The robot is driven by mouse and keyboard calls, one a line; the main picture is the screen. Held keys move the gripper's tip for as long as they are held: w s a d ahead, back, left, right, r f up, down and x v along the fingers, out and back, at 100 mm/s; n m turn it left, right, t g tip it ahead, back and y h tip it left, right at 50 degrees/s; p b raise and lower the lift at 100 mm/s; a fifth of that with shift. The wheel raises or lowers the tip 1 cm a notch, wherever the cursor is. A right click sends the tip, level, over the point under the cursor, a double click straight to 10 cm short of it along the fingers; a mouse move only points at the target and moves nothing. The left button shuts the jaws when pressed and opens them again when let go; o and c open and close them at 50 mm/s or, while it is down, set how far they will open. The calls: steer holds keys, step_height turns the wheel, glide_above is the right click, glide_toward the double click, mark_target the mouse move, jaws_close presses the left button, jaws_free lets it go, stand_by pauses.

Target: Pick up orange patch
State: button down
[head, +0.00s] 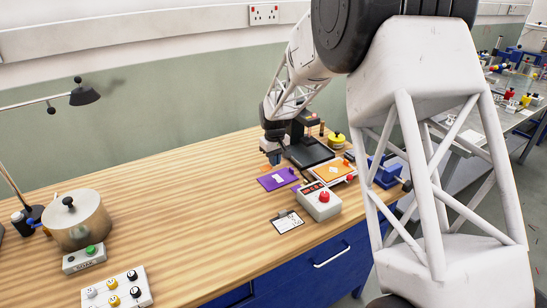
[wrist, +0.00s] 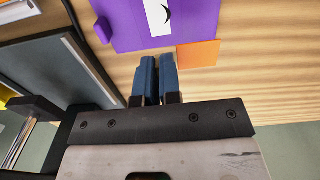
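The orange patch (wrist: 198,54) is a flat square on the wooden tabletop, beside the edge of a purple mat (wrist: 185,30). It lies just right of my fingertips in the wrist view. In the head view a small bit of orange (head: 265,168) shows next to my gripper (head: 274,160), close to the purple mat (head: 268,184). In the wrist view my gripper (wrist: 157,60) has two blue fingers close together with a very narrow gap. I see nothing held between them, and the patch is apart from them.
A white strip (wrist: 158,15) lies on the purple mat. Right of it in the head view are a larger orange sheet (head: 325,168), a control box with a red button (head: 315,204) and a dark machine base (head: 308,153). A pot (head: 78,222) stands left; the middle tabletop is clear.

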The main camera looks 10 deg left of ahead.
steer(key=shift+d, duration=0.2)
stand_by(0.7)
